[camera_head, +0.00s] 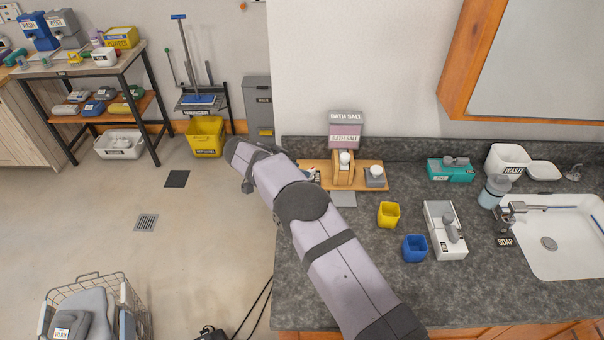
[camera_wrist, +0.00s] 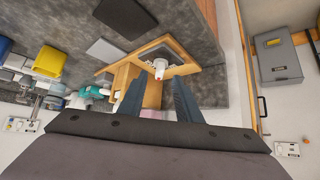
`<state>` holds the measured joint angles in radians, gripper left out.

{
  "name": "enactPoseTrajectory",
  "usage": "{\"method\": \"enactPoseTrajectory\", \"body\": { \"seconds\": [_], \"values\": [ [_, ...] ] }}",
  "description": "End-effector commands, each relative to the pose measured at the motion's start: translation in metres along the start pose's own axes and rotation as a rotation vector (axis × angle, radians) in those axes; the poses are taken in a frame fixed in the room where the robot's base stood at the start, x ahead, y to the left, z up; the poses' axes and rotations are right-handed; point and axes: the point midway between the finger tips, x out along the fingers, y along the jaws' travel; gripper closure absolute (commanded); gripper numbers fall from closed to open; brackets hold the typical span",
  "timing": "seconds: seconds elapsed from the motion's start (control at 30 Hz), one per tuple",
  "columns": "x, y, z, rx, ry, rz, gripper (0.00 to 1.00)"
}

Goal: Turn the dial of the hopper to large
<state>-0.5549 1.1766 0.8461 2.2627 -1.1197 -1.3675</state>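The hopper (camera_head: 345,126) is a mauve-pink bin marked BATH SALT on a wooden stand (camera_head: 344,176) on the dark counter. A round white knob shows at the stand's front, and a second white knob sits on a grey block (camera_head: 375,177) to its right. In the wrist view, a small white dial-like part with a red mark (camera_wrist: 160,66) lies just beyond my gripper (camera_wrist: 158,80). My gripper's two dark fingers are apart, with nothing visibly held between them. The dial's setting is too small to read.
A yellow cup (camera_head: 388,214), a blue cup (camera_head: 414,248), a white dispenser box (camera_head: 444,230) and a teal box (camera_head: 450,170) stand right of my arm. A sink (camera_head: 560,245) is at far right. A flat grey pad (camera_head: 343,198) lies before the stand.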

Motion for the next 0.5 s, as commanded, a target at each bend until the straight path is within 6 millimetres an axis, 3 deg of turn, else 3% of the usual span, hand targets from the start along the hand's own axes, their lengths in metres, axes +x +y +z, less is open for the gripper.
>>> {"method": "enactPoseTrajectory", "body": {
  "seconds": [0.2,0.5],
  "values": [
    [-0.025,0.0,0.001,0.001,-0.001,-0.001,0.69],
    [-0.033,0.001,0.0,0.0,-0.001,0.002,0.69]
  ]
}}
